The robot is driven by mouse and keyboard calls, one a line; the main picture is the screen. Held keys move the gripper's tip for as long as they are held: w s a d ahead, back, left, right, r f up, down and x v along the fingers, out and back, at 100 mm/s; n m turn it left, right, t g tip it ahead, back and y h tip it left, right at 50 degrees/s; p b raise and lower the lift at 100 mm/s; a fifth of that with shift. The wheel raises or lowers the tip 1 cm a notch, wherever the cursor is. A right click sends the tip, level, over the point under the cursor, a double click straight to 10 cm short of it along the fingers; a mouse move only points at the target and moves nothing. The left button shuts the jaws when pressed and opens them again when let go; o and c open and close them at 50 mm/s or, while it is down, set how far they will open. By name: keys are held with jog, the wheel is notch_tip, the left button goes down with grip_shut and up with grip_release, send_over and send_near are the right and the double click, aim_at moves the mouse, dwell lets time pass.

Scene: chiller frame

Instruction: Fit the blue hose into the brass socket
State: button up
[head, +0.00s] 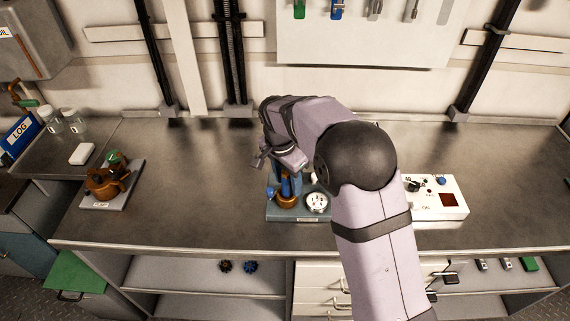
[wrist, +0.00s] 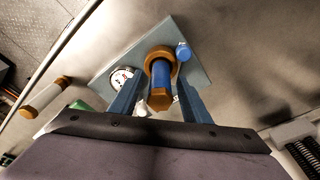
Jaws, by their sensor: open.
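The blue hose (wrist: 161,73) is a short blue cylinder with a brass hex end towards the wrist camera. It stands on a grey plate, its far end inside the ring of the brass socket (wrist: 159,52); how deep it sits I cannot tell. In the head view the blue hose (head: 285,188) stands upright over the brass socket (head: 287,203), partly covered by my gripper (head: 284,177). In the wrist view my gripper (wrist: 158,88) is open, one finger on each side of the hose, with visible gaps.
The grey plate (head: 288,216) also carries a round gauge (head: 317,202) and a blue knob (head: 270,191). A white box with a dark red window (head: 447,200) stands to the right. A brass valve (head: 104,184) sits on a plate at the left. The bench between is clear.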

jog(key=r, duration=0.3)
jog(key=r+b, duration=0.1)
jog(key=r, duration=0.3)
jog(key=s+a+r+b, duration=0.1)
jog(key=r, duration=0.3)
jog(key=shift+s+a, duration=0.1)
jog(key=shift+f, duration=0.1)
jog(key=shift+s+d+f, duration=0.1)
jog(key=shift+s+d, duration=0.05)
jog(key=shift+d, duration=0.15)
jog(key=s+d+f+n, duration=0.4)
jog(key=s+d+f, duration=0.2)
jog(key=s, duration=0.6)
jog(key=s+d+f+n+g+y, duration=0.1)
jog(key=s+d+f+n, duration=0.4)
jog(key=s+d, duration=0.5)
jog(key=shift+s+f, duration=0.9)
jog(key=shift+f, duration=0.05)
